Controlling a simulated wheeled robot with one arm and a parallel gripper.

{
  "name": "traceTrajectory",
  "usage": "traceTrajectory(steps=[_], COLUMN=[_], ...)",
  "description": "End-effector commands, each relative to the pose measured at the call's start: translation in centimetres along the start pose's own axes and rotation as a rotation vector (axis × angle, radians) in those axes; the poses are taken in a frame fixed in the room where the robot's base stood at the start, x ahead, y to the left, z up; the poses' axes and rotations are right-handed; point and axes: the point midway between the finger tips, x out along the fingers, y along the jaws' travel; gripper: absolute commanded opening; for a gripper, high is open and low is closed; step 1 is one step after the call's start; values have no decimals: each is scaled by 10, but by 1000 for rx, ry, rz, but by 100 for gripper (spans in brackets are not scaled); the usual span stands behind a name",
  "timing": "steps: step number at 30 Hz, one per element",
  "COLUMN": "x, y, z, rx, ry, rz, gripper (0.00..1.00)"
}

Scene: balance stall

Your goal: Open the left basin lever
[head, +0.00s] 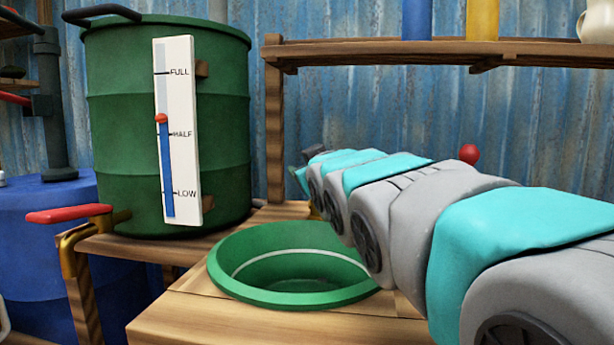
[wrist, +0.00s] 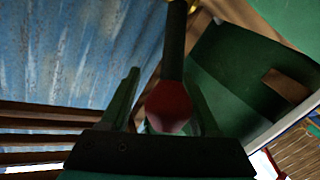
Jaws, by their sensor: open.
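A dark lever rod with a red knob (wrist: 168,107) lies between the two fingers of my gripper (wrist: 161,80) in the wrist view. The fingers stand open on either side of the knob; I cannot tell whether either one touches it. In the head view my gripper (head: 308,163) is small and partly hidden by my arm, behind the green basin (head: 228,285). The lever between the fingers cannot be made out there. Another red knob (head: 469,153) shows beyond my arm, to the right.
A green barrel (head: 120,130) with a level gauge (head: 190,160) stands left of the basin; its red float is near HALF. A red-handled brass tap (head: 70,215) juts out at the left. A wooden shelf (head: 350,52) spans the back above my arm.

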Motion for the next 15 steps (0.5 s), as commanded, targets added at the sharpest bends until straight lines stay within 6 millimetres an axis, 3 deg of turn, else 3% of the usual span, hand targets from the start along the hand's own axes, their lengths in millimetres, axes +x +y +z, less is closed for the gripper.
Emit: traceTrajectory(steps=[1,15], x=[-1,-61], y=[3,5], z=[-8,-9], rx=[0,0], ry=[4,6], rz=[0,2], gripper=[60,60])
